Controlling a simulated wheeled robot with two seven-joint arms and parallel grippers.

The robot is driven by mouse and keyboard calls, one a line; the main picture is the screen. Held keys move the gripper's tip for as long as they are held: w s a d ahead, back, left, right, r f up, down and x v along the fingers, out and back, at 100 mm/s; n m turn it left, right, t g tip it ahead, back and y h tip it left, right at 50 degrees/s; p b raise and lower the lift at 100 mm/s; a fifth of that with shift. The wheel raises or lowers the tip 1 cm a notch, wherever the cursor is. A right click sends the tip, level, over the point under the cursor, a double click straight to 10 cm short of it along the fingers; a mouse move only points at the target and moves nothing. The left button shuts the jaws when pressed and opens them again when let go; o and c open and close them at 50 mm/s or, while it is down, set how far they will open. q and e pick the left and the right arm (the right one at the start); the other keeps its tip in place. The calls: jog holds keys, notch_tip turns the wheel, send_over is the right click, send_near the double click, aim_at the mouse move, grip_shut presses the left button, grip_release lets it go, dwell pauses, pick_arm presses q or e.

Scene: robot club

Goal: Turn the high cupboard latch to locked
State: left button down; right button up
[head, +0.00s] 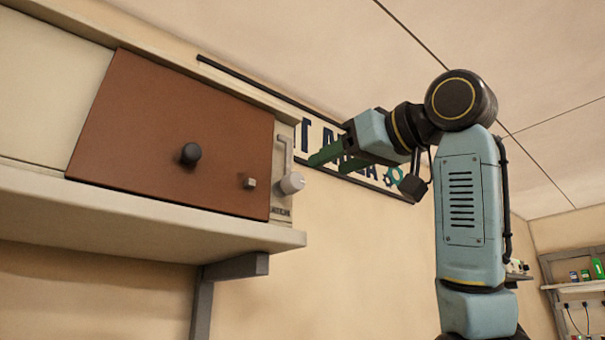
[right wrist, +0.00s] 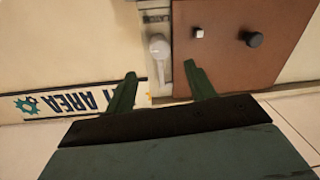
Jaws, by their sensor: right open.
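The high cupboard (head: 140,125) has a brown door with a black knob (head: 190,154) and a small metal stud (head: 249,184). The latch (head: 291,183) sits on the pale frame right of the door. It has a round whitish hub, with a grey lever pointing up from it. In the right wrist view, which is upside down, the latch (right wrist: 158,48) shows ahead of the fingers, its lever end between the fingertip lines. My right gripper (head: 328,157) is open and empty, right of the latch; it also shows in the wrist view (right wrist: 160,72). Contact is not visible. My left gripper is out of view.
A pale shelf (head: 130,205) with a grey bracket (head: 236,267) runs under the cupboard. A wall sign (head: 365,168) is behind my right gripper. Shelving (head: 580,285) with small items stands far right. The air below and right of the cupboard looks clear.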

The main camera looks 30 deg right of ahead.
aim_at(299, 180)
jog(key=w, duration=0.3)
jog(key=w+a+p, duration=0.1)
jog(key=w, duration=0.4)
jog(key=shift+w+a+p, duration=0.15)
jog(key=shift+w+p, duration=0.15)
jog(key=shift+p, duration=0.1)
grip_shut()
